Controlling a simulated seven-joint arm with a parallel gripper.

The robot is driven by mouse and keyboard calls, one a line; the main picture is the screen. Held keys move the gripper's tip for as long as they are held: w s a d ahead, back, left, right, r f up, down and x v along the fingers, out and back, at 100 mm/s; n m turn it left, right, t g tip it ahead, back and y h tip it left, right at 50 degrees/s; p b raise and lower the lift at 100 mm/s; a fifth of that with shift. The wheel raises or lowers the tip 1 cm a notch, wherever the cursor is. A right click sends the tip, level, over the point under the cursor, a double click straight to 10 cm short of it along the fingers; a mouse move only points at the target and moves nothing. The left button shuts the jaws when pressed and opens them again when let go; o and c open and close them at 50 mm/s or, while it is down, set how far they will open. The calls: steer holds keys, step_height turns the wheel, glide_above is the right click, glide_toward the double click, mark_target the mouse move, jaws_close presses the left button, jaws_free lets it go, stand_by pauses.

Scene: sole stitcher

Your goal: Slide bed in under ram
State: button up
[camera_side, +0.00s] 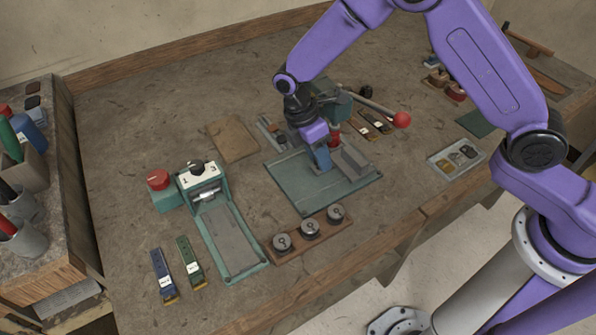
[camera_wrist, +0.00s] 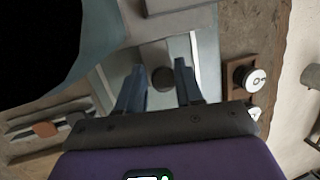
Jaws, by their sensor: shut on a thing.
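The bench press has a teal base plate (camera_side: 308,198), a teal upper body (camera_side: 339,106) and a lever ending in a red ball (camera_side: 402,120). My gripper (camera_side: 323,167) points down over the base plate, just left of a grey block-like bed (camera_side: 355,162). In the wrist view, my gripper (camera_wrist: 160,88) has its two blue fingers either side of a dark round knob (camera_wrist: 162,78), shut on it. The knob stands on a pale grey strip. The ram is not clearly seen; my wrist covers part of the press.
A wooden strip with three round dials (camera_side: 310,229) lies in front of the plate. A teal machine with a red button (camera_side: 158,180) stands left. A grey parts tray (camera_side: 456,158) is at right.

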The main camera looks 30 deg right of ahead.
steer(key=o, duration=0.5)
steer(key=shift+s+d+f, duration=0.4)
steer(key=shift+s+f, duration=0.05)
steer(key=shift+f, duration=0.15)
steer(key=shift+o, duration=0.5)
steer(key=shift+r, duration=0.25)
steer(key=shift+w+a+r, duration=0.1)
steer(key=shift+w+r, duration=0.05)
steer(key=shift+r, duration=3)
steer(key=a, duration=1.2)
steer(key=shift+w+a, duration=0.2)
steer(key=shift+a, duration=0.15)
